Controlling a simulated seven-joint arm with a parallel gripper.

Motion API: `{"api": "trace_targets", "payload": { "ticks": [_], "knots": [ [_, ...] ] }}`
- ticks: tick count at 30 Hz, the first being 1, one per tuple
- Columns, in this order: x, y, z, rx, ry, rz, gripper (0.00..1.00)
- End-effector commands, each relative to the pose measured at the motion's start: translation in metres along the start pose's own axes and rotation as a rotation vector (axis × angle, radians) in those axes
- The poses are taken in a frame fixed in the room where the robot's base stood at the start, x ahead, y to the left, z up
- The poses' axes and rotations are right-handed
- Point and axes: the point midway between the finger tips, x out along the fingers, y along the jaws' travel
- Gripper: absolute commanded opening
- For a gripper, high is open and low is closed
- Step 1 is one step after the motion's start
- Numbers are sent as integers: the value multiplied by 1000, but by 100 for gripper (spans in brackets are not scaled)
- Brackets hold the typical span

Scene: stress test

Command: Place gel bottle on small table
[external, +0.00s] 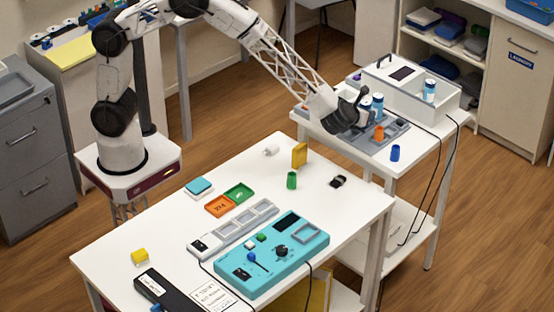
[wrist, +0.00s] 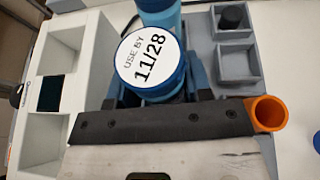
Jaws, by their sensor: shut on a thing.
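A blue bottle with a round white top reading "USE BY 11/28" (wrist: 150,60) sits between the fingers of my gripper (wrist: 152,92) in the wrist view. My gripper is shut on it. In the external view my gripper (external: 357,108) is low over the grey tray on the small white table (external: 414,150), at the right. A second blue bottle (wrist: 160,12) stands just beyond the held one. The external view shows two blue-and-white bottles close together beside my gripper, one at the right (external: 377,103). Whether the held bottle touches the tray is unclear.
A grey compartment tray (external: 395,132) holds an orange cup (external: 379,133). A white bin-like device (external: 400,80) with another blue bottle (external: 429,90) stands behind. A blue cup (external: 395,153) stands near the table's front. The larger table (external: 150,225) carries a teal panel (external: 262,270).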

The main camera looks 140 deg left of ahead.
Motion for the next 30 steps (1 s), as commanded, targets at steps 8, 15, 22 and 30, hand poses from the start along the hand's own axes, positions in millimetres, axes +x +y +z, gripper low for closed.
{"api": "trace_targets", "payload": {
  "ticks": [8, 15, 22, 30],
  "knots": [
    [0, 0, -1, 0, 0, 0, 15],
    [2, 0, -4, 0, 0, 0, 15],
    [2, 0, -5, 0, 0, 0, 65],
    [2, 0, -6, 0, 0, 0, 75]
  ]
}}
